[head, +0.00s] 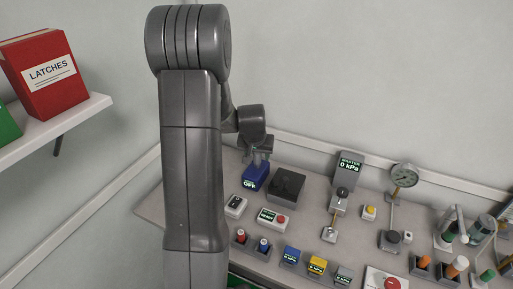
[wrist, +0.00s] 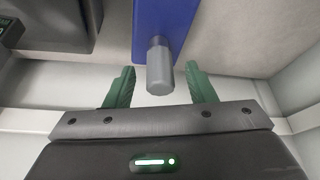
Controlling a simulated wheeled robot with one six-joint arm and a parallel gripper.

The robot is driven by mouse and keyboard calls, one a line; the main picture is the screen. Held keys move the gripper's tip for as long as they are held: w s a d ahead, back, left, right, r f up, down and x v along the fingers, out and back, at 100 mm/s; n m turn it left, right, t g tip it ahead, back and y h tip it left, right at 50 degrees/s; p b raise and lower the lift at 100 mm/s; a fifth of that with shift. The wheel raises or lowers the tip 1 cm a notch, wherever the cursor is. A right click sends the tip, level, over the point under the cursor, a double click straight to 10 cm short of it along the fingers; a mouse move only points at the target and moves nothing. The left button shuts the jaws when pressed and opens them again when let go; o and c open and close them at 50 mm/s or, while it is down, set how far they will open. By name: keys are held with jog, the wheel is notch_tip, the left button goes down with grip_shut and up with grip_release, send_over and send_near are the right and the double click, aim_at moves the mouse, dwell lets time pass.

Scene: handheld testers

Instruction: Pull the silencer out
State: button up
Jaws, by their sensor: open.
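The silencer (wrist: 160,72) is a grey cylinder sticking out of the end of a blue box in the wrist view. The blue box (wrist: 168,22) also shows in the head view (head: 254,180), with a display reading OFF. My gripper (wrist: 161,70) is open, one green finger on each side of the silencer. Gaps show between the fingers and the silencer, so neither appears to touch it. In the head view my gripper is at the far end of the blue box, small and partly hidden, and I cannot make out the silencer there.
A dark box (head: 287,186) stands right beside the blue box. Small testers, a MASTER gauge unit (head: 348,167) and a round dial (head: 404,175) stand on the bench farther right. The wall runs close behind. A shelf (head: 52,135) with a red LATCHES box (head: 45,75) is at left.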

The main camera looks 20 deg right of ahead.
jog(key=shift+x, duration=0.9)
jog(key=shift+r, duration=0.1)
grip_shut()
